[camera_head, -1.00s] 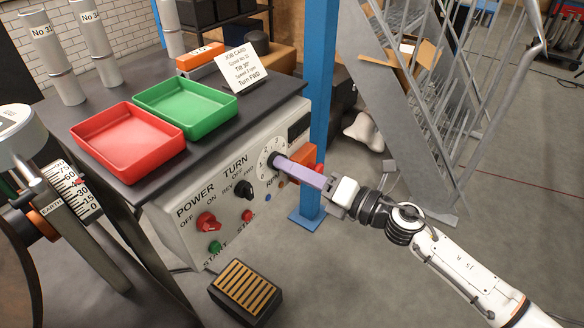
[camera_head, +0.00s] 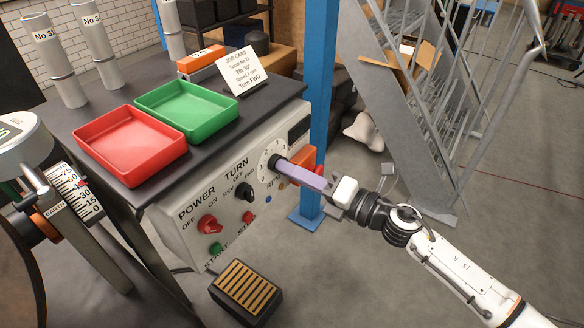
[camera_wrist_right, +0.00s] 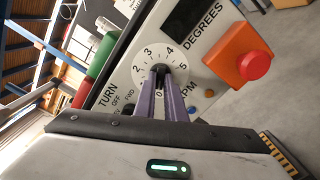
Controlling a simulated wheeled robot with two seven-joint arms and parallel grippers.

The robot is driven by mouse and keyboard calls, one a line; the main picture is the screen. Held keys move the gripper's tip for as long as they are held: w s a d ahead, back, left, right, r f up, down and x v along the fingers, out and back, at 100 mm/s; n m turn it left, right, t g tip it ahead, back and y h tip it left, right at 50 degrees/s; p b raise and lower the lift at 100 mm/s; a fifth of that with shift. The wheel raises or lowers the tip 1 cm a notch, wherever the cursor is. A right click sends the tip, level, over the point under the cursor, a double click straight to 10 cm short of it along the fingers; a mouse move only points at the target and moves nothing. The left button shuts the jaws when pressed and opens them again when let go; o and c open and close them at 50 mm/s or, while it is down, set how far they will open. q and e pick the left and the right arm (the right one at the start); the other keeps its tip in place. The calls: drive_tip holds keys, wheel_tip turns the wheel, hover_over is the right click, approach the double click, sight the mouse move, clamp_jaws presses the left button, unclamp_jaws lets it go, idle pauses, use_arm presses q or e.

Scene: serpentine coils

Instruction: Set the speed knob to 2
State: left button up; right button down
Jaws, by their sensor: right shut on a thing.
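The speed knob (camera_wrist_right: 160,72) is a dark knob at the centre of a white numbered dial (camera_wrist_right: 146,57) marked RPM on the grey control panel (camera_head: 180,238). The dial also shows in the head view (camera_head: 265,150). My right gripper (camera_wrist_right: 162,76), with long purple fingers, is shut on the knob; it also shows in the head view (camera_head: 280,163), reaching in from the right. The fingers cover most of the knob, so I cannot tell which number it points to. Numbers 2 to 5 and a 0 show around it. My left gripper is not in view.
An orange box with a red button (camera_wrist_right: 255,66) sits close beside the dial. The black TURN knob (camera_head: 245,191) and red POWER knob (camera_head: 209,225) are to the left. Red (camera_head: 92,135) and green (camera_head: 227,112) trays and a job card (camera_head: 243,73) lie above. A blue post (camera_head: 318,90) stands behind.

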use_arm(q)
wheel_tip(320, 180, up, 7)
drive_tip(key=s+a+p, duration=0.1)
drive_tip(key=p, duration=0.9)
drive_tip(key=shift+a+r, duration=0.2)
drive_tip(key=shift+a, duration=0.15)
use_arm(e)
drive_tip(key=shift+r+m, duration=0.15)
drive_tip(key=shift+m, duration=8.95)
use_arm(q)
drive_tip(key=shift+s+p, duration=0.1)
drive_tip(key=shift+p, duration=0.2)
use_arm(e)
drive_tip(key=c, duration=1.8)
unclamp_jaws()
